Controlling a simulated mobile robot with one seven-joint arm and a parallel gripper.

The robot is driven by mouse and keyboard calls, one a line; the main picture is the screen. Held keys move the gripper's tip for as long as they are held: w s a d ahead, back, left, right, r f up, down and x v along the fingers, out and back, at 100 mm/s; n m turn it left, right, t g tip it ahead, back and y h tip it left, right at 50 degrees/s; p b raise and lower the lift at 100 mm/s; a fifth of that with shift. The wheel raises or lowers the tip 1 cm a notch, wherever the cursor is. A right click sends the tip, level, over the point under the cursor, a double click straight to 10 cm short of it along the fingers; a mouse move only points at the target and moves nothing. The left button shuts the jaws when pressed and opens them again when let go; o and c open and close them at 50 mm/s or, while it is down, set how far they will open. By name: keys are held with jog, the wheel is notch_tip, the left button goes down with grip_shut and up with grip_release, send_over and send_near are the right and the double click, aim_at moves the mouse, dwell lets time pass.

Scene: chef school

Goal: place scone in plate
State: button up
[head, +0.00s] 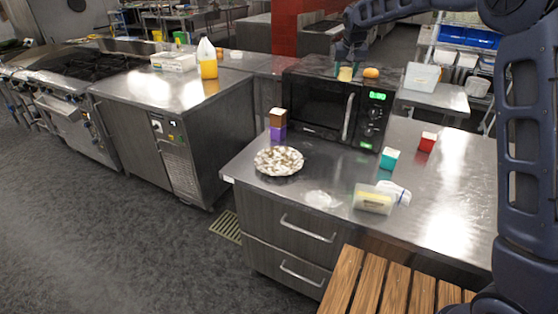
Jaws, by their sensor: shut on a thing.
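My gripper (346,60) is above the top of the black microwave, small in the head view. It is shut on a small pale yellow piece (345,74), which looks like the scone. The piece is at the microwave's top; I cannot tell whether it still touches it. A round orange-brown item (371,72) sits just right of it. The plate (279,161), round with a mottled white and brown pattern, lies on the steel counter left of and below the microwave, near the counter's left end. It looks empty.
The microwave (322,107) stands at the counter's back. Brown and purple boxes (278,125) are stacked behind the plate. A teal box (389,159), a red box (427,142), a clear bag (322,200) and a yellow-labelled container (373,199) share the counter (455,195).

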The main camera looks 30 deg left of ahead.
jog(key=s+a+n, duration=0.2)
jog(key=s+a, duration=0.8)
jog(key=s, duration=0.2)
jog(key=n+y, duration=0.1)
jog(key=n, duration=0.1)
send_over(278, 162)
jog(key=s, duration=0.1)
jog(key=shift+g, duration=0.4)
jog(key=f, duration=2)
jog(key=d+f, duration=0.1)
jog(key=f, duration=1)
jog(key=shift+f, duration=0.1)
jog(key=o, duration=1)
jog(key=shift+c, duration=0.2)
jog(key=v, duration=1.2)
